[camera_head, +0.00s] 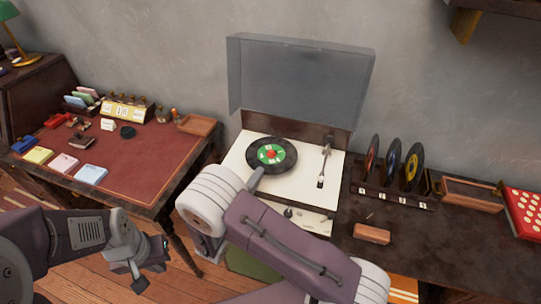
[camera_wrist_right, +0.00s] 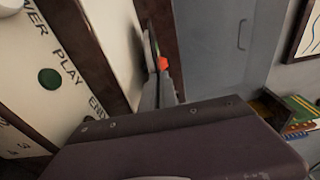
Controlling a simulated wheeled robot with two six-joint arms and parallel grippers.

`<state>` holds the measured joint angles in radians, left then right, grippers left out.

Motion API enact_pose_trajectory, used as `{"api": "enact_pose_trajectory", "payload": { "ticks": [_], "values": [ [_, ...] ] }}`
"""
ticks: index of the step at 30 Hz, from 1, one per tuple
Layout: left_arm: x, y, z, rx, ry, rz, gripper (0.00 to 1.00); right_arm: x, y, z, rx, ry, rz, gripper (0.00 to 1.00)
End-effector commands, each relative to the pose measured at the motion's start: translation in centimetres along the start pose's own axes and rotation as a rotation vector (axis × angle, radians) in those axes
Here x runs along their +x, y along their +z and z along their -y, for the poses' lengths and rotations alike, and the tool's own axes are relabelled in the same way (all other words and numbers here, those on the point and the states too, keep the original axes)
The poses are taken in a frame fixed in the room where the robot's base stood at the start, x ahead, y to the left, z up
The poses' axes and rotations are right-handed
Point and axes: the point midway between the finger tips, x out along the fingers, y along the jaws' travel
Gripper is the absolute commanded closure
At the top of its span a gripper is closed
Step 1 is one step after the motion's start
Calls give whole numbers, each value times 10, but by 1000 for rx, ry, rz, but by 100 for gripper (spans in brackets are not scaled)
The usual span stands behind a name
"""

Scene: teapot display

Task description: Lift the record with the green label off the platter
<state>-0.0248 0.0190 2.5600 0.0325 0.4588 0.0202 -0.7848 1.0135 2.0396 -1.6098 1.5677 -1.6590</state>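The record with the green label (camera_head: 264,157) lies flat on the platter of the white turntable (camera_head: 310,195), with a red piece at its centre.
The turntable's clear lid (camera_head: 300,80) stands raised behind. The tonearm (camera_head: 324,165) is right of the record. A rack with several upright records (camera_head: 390,165) and a wooden block (camera_head: 371,234) are further right. A red-topped desk (camera_head: 150,165) with cards and small items is at left.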

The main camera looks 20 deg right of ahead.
Motion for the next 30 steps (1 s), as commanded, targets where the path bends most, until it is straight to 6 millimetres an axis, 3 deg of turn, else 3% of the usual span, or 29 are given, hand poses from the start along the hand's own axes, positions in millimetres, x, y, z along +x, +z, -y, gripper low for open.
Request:
{"api": "enact_pose_trajectory", "payload": {
  "ticks": [8,15,27,30],
  "values": [
    [-3,0,0,0,0,0,100,0,0,7,0,1,0,100],
    [-15,-2,0,0,0,0,100,0,0,48,3,0,0,100],
    [-32,-3,-1,0,0,0,100,-6,-96,101,-2,0,1,100],
    [-62,-6,-1,0,0,0,100,-7,-101,112,-8,0,1,100]
  ]
}}
